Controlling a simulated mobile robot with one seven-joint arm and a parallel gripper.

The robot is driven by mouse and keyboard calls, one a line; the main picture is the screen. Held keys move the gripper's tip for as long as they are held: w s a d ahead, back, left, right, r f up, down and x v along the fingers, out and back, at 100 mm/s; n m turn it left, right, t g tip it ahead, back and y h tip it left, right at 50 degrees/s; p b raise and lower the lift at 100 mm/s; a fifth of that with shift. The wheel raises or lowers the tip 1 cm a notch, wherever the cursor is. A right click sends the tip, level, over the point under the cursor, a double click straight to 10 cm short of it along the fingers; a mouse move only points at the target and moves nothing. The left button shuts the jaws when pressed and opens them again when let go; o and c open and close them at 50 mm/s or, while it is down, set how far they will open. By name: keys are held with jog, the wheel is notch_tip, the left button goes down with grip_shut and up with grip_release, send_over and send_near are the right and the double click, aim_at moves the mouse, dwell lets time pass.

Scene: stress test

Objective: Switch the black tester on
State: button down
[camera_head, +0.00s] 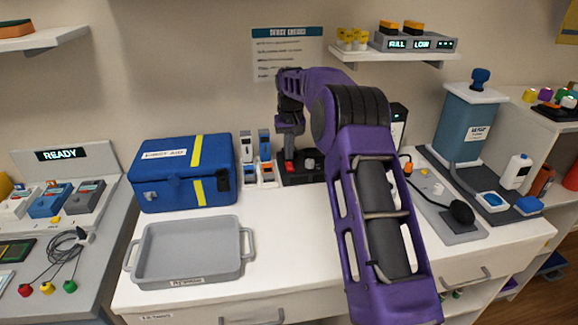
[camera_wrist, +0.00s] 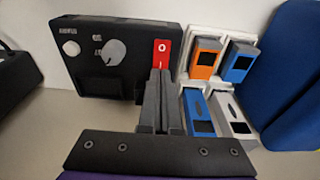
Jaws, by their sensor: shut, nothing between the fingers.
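A black box with controls, which I take to be the black tester (camera_wrist: 118,75), stands behind my fingers in the wrist view. It has a grey knob (camera_wrist: 111,52), a round white button (camera_wrist: 71,48), a dark panel and a red switch (camera_wrist: 162,54) marked "O" on its right side. The box also shows in the head view (camera_head: 302,178), partly behind my arm. My gripper (camera_wrist: 161,80) is shut and empty, its tips at the lower end of the red switch; I cannot tell whether they touch it. In the head view my gripper (camera_head: 289,158) points down over the box.
Orange, blue and white modules (camera_wrist: 205,60) stand in a white rack close to the right of the fingers. A blue case (camera_head: 185,175) and a grey tray (camera_head: 190,252) are left of the box. The white counter in front (camera_head: 285,240) is clear.

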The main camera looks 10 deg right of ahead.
aim_at(289, 164)
jog(key=shift+f+b, duration=0.4)
jog(key=shift+f, duration=0.6)
dwell(0.5)
jog(key=shift+r, duration=0.1)
notch_tip(289, 164, up, 5)
jog(key=p, duration=0.4)
jog(key=shift+p, duration=0.35)
jog(key=shift+r+p, duration=0.35)
jog(key=shift+r, duration=0.65)
